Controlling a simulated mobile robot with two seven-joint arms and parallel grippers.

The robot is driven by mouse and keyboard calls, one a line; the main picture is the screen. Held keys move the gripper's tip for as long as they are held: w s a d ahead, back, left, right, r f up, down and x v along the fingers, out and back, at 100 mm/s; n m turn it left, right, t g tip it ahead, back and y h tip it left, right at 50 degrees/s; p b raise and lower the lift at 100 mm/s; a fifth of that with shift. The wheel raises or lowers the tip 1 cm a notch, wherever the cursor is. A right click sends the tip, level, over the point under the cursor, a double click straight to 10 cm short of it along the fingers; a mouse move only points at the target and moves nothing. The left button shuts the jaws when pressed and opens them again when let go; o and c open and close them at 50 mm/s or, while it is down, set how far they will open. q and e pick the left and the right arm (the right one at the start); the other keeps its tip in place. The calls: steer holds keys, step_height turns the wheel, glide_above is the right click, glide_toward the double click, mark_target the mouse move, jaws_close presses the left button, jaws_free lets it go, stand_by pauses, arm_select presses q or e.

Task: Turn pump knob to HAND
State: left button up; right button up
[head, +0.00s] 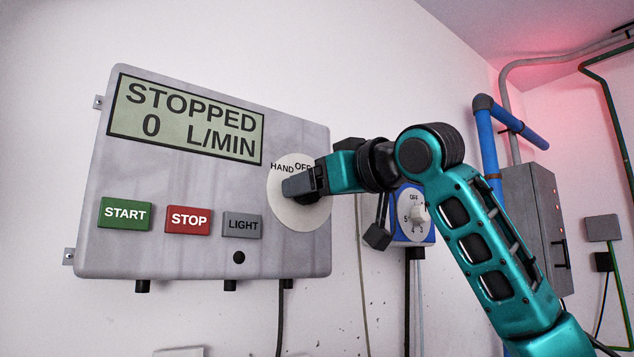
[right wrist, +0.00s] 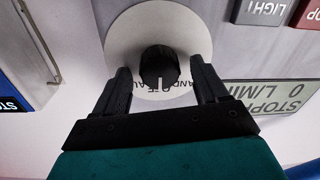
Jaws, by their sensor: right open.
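The pump knob (right wrist: 158,66) is black and round with a white pointer line, on a round white dial plate (head: 300,218) at the right side of the grey control panel. In the right wrist view, which shows the panel upside down, the line points at the OFF mark. My right gripper (head: 298,186) is at the dial and hides the knob in the head view. In the right wrist view its fingers (right wrist: 160,72) are open, one on each side of the knob, with gaps showing. HAND is printed left of OFF. My left gripper is not in view.
The panel's display (head: 186,120) reads STOPPED, 0 L/MIN. START (head: 125,214), STOP (head: 188,220) and LIGHT (head: 243,225) buttons sit left of the dial. A blue box with a numbered dial (head: 413,214) is close behind my right arm. Blue pipes and a grey cabinet (head: 530,215) stand further right.

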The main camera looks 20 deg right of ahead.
steer(key=shift+c, duration=0.2)
steer(key=c, duration=1)
steer(key=shift+n, duration=0.4)
steer(key=n, duration=0.8)
steer(key=shift+a+n, duration=0.15)
steer(key=shift+n, duration=0.25)
